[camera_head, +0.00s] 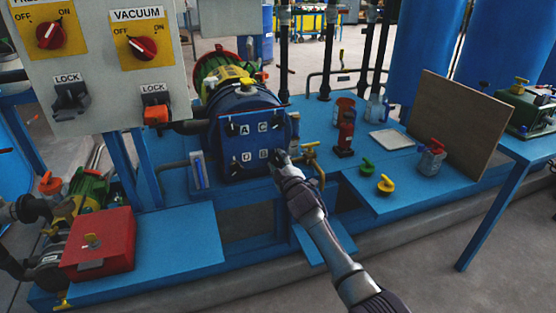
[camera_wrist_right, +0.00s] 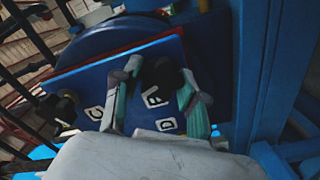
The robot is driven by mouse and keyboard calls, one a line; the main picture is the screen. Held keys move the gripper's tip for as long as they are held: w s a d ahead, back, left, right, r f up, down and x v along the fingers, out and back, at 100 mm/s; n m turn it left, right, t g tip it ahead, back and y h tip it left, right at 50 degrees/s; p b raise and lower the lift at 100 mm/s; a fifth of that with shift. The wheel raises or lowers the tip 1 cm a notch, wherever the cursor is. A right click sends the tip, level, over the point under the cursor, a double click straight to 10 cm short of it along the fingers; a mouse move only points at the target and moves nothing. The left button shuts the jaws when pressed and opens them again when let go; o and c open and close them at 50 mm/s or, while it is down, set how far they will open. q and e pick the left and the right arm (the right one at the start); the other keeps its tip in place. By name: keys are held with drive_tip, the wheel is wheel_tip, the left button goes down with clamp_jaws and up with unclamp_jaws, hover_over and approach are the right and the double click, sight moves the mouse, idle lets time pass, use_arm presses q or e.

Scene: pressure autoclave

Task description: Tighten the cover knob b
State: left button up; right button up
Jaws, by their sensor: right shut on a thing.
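The blue autoclave cover (camera_head: 233,143) is closed against the round blue vessel (camera_head: 243,98) and carries the labels A, C, D and B. My right gripper (camera_head: 278,158) is at the cover's lower right corner, beside the label B (camera_head: 263,153). In the right wrist view the black cover knob b (camera_wrist_right: 160,76) is between the two fingers of my right gripper (camera_wrist_right: 158,80), which is shut on it. The label B (camera_wrist_right: 155,97) shows beside the knob. The gripper partly hides the knob in the head view. My left gripper is not in view.
A grey panel (camera_head: 95,90) with red switches and locks stands at the left. A red box (camera_head: 100,240) sits below it. Yellow and green valve handles (camera_head: 385,184), a red burner-like item (camera_head: 345,135) and a brown board (camera_head: 447,120) are on the blue bench at the right.

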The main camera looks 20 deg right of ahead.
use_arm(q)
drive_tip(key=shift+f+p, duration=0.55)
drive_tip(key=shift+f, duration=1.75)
use_arm(e)
drive_tip(key=shift+f+m, duration=0.15)
drive_tip(key=shift+m, duration=1.85)
drive_tip(key=o, duration=1.2)
drive_tip(key=shift+c, duration=0.2)
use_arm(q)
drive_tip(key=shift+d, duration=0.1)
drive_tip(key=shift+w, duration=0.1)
use_arm(e)
drive_tip(key=shift+s, duration=0.1)
drive_tip(key=s, duration=1.2)
drive_tip(key=shift+d, duration=0.2)
